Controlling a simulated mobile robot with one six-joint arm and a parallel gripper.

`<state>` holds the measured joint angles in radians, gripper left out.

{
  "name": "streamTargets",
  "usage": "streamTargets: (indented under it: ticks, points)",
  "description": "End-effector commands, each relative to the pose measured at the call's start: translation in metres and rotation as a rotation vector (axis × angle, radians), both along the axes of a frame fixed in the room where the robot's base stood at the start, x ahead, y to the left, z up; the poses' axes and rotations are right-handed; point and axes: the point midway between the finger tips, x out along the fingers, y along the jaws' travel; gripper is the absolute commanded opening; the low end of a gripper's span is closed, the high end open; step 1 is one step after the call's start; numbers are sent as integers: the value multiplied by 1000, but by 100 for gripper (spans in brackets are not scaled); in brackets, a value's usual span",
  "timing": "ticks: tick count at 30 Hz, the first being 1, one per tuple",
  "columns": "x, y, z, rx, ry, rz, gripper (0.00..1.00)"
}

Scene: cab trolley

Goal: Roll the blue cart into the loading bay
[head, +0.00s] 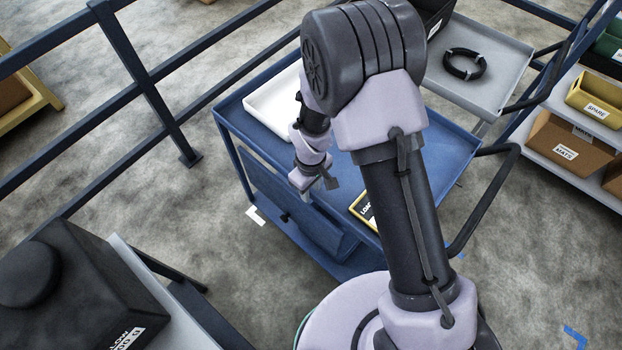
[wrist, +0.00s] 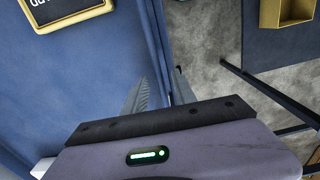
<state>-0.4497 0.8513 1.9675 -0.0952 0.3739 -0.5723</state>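The blue cart (head: 440,150) stands in the middle of the head view, with a dark handle (head: 490,200) at its right end. Its top carries a white tray (head: 270,112) and a yellow-framed sign (head: 362,208), partly hidden by my arm. In the wrist view, the cart's top (wrist: 80,85) fills the left side. My gripper (wrist: 161,85) is at the cart's near edge, its fingers apart with the rim between them. Whether they press on it cannot be told. The loading bay is not clearly identifiable; blue floor marks (head: 575,338) show at lower right.
Dark railings (head: 140,75) run behind and left of the cart. A grey cart (head: 485,85) with a black ring stands behind right. A shelf (head: 590,180) with bins is at right, a black box (head: 75,285) at lower left. Floor at lower right is open.

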Motion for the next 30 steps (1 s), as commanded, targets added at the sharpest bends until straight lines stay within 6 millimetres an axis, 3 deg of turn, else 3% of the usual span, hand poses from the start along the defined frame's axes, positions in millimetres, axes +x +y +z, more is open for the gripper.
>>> streamTargets:
  ticks: [3,11,16,30]
  points:
    - [0,0,-9,0,0,-1,33]
    - [0,0,-10,1,-1,-2,33]
    - [0,0,-10,1,-1,-2,0]
    - [0,0,-10,0,0,-2,0]
